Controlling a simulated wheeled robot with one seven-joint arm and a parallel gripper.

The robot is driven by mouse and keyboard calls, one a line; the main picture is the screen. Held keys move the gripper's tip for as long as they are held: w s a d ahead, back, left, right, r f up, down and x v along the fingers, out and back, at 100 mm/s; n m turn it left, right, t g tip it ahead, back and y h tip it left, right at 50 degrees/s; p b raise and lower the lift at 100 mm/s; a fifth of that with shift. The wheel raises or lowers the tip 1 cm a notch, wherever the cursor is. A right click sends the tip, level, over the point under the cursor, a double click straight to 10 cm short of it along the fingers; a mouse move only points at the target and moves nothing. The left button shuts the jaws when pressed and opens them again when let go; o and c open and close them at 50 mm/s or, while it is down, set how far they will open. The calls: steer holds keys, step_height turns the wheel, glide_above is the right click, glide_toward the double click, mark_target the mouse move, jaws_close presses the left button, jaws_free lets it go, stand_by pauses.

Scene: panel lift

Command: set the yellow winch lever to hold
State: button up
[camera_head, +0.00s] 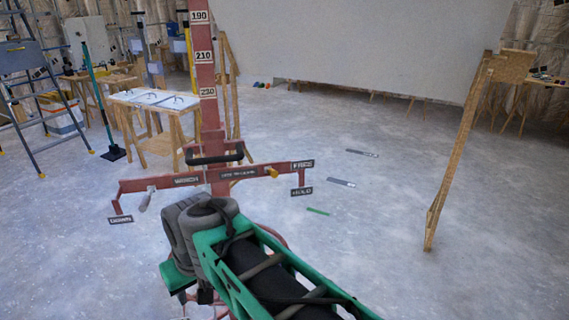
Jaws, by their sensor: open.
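The yellow knob of the winch lever (272,172) shows at the right part of the red crossbar on the panel lift (212,130). It stands just left of the FREE label (302,165) and above the level of the HOLD label (302,192). It looks nearer to FREE, but its exact setting is too small to tell. My green and grey arm reaches in from the bottom, in front of the lift's lower part. My gripper's fingers cannot be made out in this view. No part of my arm covers the knob.
A grey handle (147,198) hangs at the crossbar's left, near a DOWN label (120,220). A black handle (215,155) crosses the mast above. A wooden frame (460,145) stands right. A worktable (155,99) and ladder (45,100) stand left. Floor right of the lift is mostly clear.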

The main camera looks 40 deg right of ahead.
steer(key=w+d+r+m+p, duration=0.2)
steer(key=w+d+r+m, duration=0.1)
steer(key=w+d+r, duration=0.75)
steer(key=m+t+h+p, duration=0.1)
steer(key=m+h, duration=0.1)
steer(key=m, duration=0.1)
glide_toward(273, 170)
steer(key=x, duration=0.2)
steer(key=shift+w+d+f, duration=0.15)
steer(key=shift+d+f, duration=0.1)
steer(key=x, duration=0.7)
steer(key=shift+w+d+f, duration=0.1)
steer(key=shift+w+f, duration=0.1)
steer(key=shift+f, duration=0.05)
steer(key=shift+c, duration=0.3)
jaws_close()
